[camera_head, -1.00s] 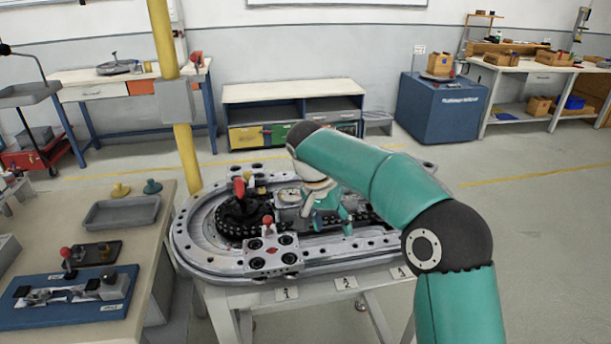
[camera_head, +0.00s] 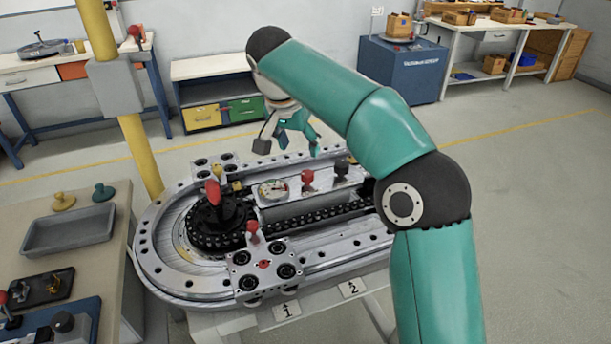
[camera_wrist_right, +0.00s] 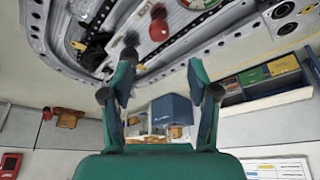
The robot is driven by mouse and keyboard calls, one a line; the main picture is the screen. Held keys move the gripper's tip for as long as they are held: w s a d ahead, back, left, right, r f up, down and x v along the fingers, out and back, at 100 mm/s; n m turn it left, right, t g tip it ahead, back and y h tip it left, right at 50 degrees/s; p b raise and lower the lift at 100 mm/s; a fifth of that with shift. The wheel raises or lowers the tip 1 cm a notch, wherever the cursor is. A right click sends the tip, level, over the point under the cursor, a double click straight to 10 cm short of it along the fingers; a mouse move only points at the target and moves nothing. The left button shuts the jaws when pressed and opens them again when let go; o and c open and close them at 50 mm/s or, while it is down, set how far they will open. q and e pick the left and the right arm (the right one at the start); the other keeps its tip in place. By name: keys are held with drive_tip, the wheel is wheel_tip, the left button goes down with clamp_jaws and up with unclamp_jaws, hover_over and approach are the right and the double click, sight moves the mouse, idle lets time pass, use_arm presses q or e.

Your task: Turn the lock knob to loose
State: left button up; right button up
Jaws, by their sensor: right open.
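The ring track (camera_head: 165,265) stands on a light table in the head view. On its middle panel are a round dial (camera_head: 272,188), a red knob (camera_head: 308,180) and a black knob (camera_head: 341,170); I cannot read which is the lock knob. The red knob (camera_wrist_right: 158,26) and black knob (camera_wrist_right: 130,54) also show in the right wrist view. My right gripper (camera_head: 290,146) is open and empty, above the track's far side behind the panel. In the wrist view its spread fingers (camera_wrist_right: 162,98) are apart from both knobs. My left gripper is out of view.
A red-handled lever (camera_head: 213,192) rises from the black hub at the track's left end. A red-ball lever (camera_head: 252,228) stands by the front plate. A yellow post (camera_head: 140,155) stands behind left. A side table with a grey tray (camera_head: 70,232) is at left.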

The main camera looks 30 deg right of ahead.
sight(307, 173)
drive_tip(key=b+x, duration=0.1)
drive_tip(key=x, duration=1.1)
drive_tip(key=shift+a, duration=0.1)
drive_tip(key=c, duration=1)
drive_tip(key=shift+a, duration=0.15)
clamp_jaws()
